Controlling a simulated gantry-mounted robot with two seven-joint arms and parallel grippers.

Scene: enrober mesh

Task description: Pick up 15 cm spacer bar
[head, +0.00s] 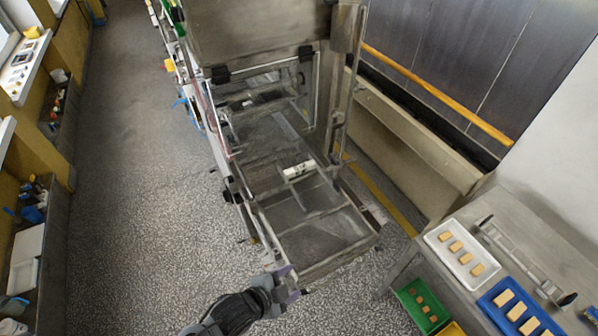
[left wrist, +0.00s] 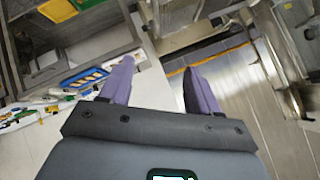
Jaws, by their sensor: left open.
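My left gripper (head: 284,284) is at the near left corner of the enrober machine, low in the head view. In the left wrist view its two purple fingers (left wrist: 160,84) stand apart with nothing between them. A short pale bar (head: 298,170) with dark marks lies on the mesh bed (head: 312,197) inside the machine. It may be the 15 cm spacer bar, but it is too small to be certain. The gripper is well apart from it, nearer the camera. A long thin grey strip (head: 291,132) lies farther back. My right gripper is not in view.
The machine's metal frame (head: 325,262) borders the mesh. At right, a table (head: 550,225) carries a white tray (head: 447,237), a blue tray (head: 488,300) and a long metal tool (head: 515,262). A green tray (head: 410,297) is beside it. The speckled floor (head: 140,190) at left is clear.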

